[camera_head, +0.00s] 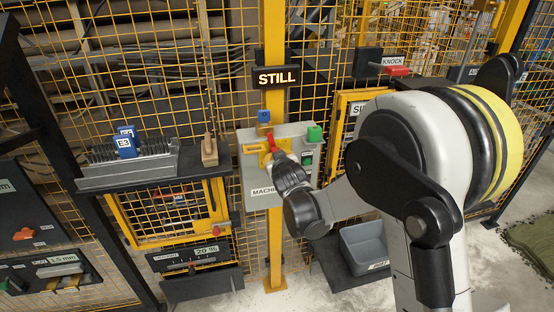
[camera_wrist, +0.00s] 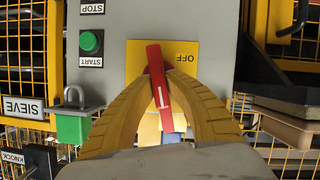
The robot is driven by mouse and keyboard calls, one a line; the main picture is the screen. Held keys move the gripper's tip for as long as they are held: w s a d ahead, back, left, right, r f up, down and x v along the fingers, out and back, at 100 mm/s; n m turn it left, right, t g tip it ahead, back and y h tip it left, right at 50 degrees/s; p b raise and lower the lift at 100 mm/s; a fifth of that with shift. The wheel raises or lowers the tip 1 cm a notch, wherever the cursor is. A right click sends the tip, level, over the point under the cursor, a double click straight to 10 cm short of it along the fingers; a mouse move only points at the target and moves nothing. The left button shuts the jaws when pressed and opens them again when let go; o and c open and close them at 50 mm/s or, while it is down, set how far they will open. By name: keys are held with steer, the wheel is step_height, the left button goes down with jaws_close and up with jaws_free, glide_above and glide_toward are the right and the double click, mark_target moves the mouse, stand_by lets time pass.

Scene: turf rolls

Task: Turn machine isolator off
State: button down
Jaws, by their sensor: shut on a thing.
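The machine isolator has a red handle (camera_wrist: 159,95) on a yellow plate (camera_wrist: 135,58) marked OFF, which appears upside down in the wrist view. The handle stands nearly upright there, slightly tilted, with a white line on it. In the head view the red handle (camera_head: 271,141) shows on the grey control box (camera_head: 254,187), partly hidden by my gripper. My gripper (camera_wrist: 160,76) has its two yellow curved fingers closed on the handle from both sides. In the head view my gripper (camera_head: 278,157) reaches the box from the right.
A green padlock (camera_wrist: 74,124) and a green START button (camera_wrist: 91,42) sit beside the isolator. A sign (camera_head: 277,77) above reads STILL. A shelf (camera_head: 130,178) with a blue E3 block (camera_head: 126,145) stands left. A grey bin (camera_head: 365,248) sits below right.

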steer(key=n, duration=0.1)
steer(key=h+b, duration=0.1)
steer(key=n+b, duration=0.1)
steer(key=shift+a+f+n+t+h, duration=0.25)
steer(key=shift+n+t+h, duration=0.05)
steer(key=shift+t, duration=0.1)
steer(key=n+b, duration=0.1)
steer(key=n+t+h+b, duration=0.1)
steer(key=shift+a+f+n+b, duration=0.15)
steer(key=shift+a+n+b, duration=0.05)
steer(key=shift+n+b, duration=0.15)
steer(key=shift+s+f+n+t+h+b, duration=0.1)
steer(key=shift+n+t+h+b, duration=0.5)
steer(key=shift+n+b, duration=0.9)
steer(key=shift+f+n+t+h+b, duration=0.1)
steer(key=shift+n+t+h+b, duration=0.2)
steer(key=shift+n+t+b, duration=0.85)
steer(key=shift+n+g, duration=0.35)
steer(key=shift+n, duration=0.25)
steer(key=c, duration=1.4)
jaws_free()
